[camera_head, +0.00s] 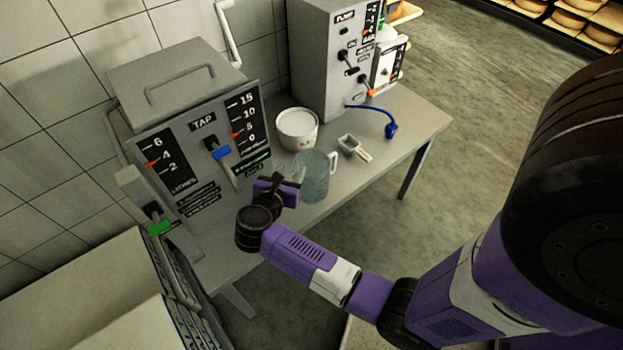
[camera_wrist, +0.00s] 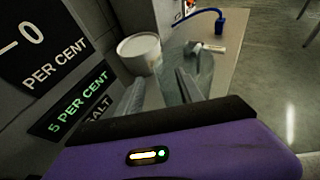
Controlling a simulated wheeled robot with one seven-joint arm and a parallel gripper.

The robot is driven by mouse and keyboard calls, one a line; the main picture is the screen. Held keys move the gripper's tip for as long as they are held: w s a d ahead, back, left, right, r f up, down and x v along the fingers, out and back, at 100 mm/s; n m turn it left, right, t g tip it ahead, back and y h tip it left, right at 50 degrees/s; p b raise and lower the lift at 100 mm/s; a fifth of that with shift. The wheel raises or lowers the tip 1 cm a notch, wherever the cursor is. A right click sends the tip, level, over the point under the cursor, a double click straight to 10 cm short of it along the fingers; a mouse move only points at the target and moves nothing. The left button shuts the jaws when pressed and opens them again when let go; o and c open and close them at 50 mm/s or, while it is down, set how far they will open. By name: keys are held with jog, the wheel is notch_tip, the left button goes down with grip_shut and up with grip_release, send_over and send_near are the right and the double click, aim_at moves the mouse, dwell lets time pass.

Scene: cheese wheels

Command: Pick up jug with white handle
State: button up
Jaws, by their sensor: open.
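A translucent grey-green jug (camera_head: 314,178) stands upright on the bench, with its handle on the right side. In the wrist view the two grey fingers of my gripper (camera_wrist: 168,88) are apart. The jug (camera_wrist: 203,70) shows partly beyond the right finger, and the rest of it is hidden or hard to separate from the fingers.
A white tub (camera_head: 297,130) stands behind the jug. A small metal scoop (camera_head: 354,148) and a blue hose end (camera_head: 390,130) lie to the right. A grey tap machine (camera_head: 195,125) is close on the left, and another machine (camera_head: 335,55) stands behind. The bench's front edge (camera_head: 370,176) is near.

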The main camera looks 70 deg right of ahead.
aim_at(301, 157)
jog(key=x, duration=0.8)
jog(key=shift+d, duration=0.15)
jog(key=shift+c, duration=0.4)
grip_shut()
jog(key=shift+f, duration=0.1)
dwell(0.8)
